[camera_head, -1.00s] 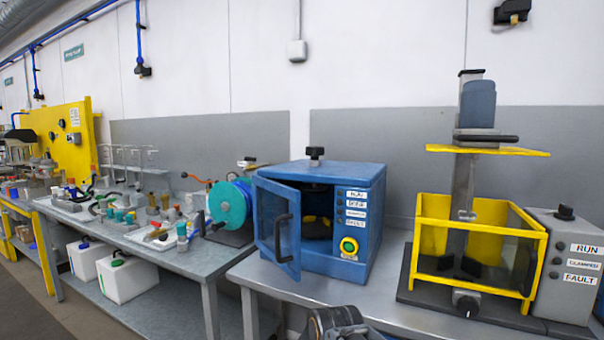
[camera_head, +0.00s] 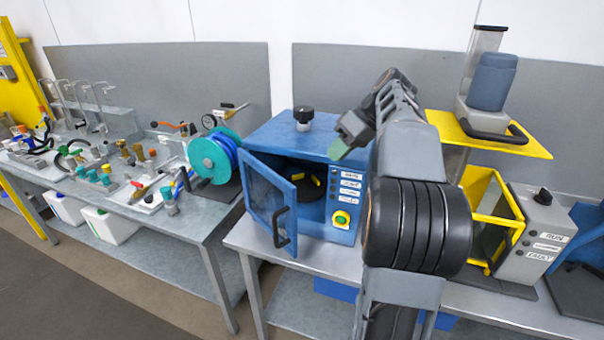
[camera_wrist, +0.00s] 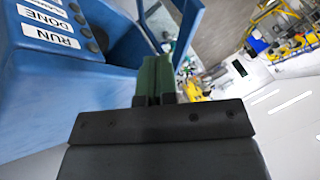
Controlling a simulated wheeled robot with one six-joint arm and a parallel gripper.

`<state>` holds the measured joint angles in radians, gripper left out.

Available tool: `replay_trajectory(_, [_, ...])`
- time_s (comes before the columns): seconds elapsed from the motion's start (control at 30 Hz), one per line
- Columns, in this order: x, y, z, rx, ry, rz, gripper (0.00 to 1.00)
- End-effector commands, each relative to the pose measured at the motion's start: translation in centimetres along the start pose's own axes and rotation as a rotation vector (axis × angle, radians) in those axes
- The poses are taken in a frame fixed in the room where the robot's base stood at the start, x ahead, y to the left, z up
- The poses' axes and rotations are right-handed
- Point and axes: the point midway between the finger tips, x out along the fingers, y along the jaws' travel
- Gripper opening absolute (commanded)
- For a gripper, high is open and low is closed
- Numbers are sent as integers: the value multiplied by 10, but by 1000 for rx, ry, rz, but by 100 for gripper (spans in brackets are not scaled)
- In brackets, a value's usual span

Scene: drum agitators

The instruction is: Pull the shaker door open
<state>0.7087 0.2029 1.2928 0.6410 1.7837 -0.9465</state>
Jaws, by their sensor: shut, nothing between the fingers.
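The blue shaker (camera_head: 285,133) stands on the bench in the middle of the head view. Its hinged door (camera_head: 262,195) is on the left side of the front and stands partly open, with a dark round platform (camera_head: 306,187) visible inside. The door's dark handle (camera_head: 281,228) is near its free edge. My gripper (camera_head: 343,143) is at the upper right front of the shaker, apart from the handle. Its green fingers are closed together and empty in the wrist view (camera_wrist: 154,76). The shaker's labelled panel (camera_wrist: 55,22) fills the wrist view's upper left.
My arm hides part of the bench right of the shaker. A yellow-framed machine (camera_head: 484,200) with a grey control box (camera_head: 540,235) stands there. A teal and blue drum (camera_head: 212,158) stands left of the door. The bench front edge and floor lie below.

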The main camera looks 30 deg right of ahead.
Motion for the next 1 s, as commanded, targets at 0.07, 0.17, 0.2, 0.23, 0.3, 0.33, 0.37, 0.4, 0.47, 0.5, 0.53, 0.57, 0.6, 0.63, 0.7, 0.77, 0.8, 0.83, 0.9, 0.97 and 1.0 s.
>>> replay_trajectory(0.07, [16,0,1,0,-3,-2,0])
replay_trajectory(0.17, [36,-1,1,0,-4,-2,0])
replay_trajectory(0.2, [44,-1,0,0,-4,-2,0])
replay_trajectory(0.23, [49,-1,0,1,-4,-2,0])
replay_trajectory(0.3, [62,-1,1,2,-4,-1,0])
replay_trajectory(0.33, [68,-1,0,2,-4,-2,0])
replay_trajectory(0.37, [73,-1,0,1,-4,-2,0])
replay_trajectory(0.4, [79,-1,0,2,-3,-1,0])
replay_trajectory(0.47, [83,-7,0,-1,-2,1,0])
replay_trajectory(0.5, [86,-13,-1,-1,-2,2,0])
replay_trajectory(0.53, [87,-16,0,0,-2,1,0])
replay_trajectory(0.57, [89,-19,0,0,-2,2,0])
replay_trajectory(0.6, [91,-22,0,0,-2,1,0])
replay_trajectory(0.63, [93,-25,0,0,-2,2,0])
replay_trajectory(0.7, [95,-29,0,0,-2,2,0])
replay_trajectory(0.77, [97,-32,0,1,-2,2,0])
replay_trajectory(0.8, [98,-33,0,1,-2,2,0])
replay_trajectory(0.83, [98,-34,0,1,-2,2,0])
replay_trajectory(0.9, [99,-35,0,2,-2,2,0])
replay_trajectory(0.97, [100,-35,0,2,-2,2,0])
replay_trajectory(1.0, [100,-35,0,2,-2,2,0])
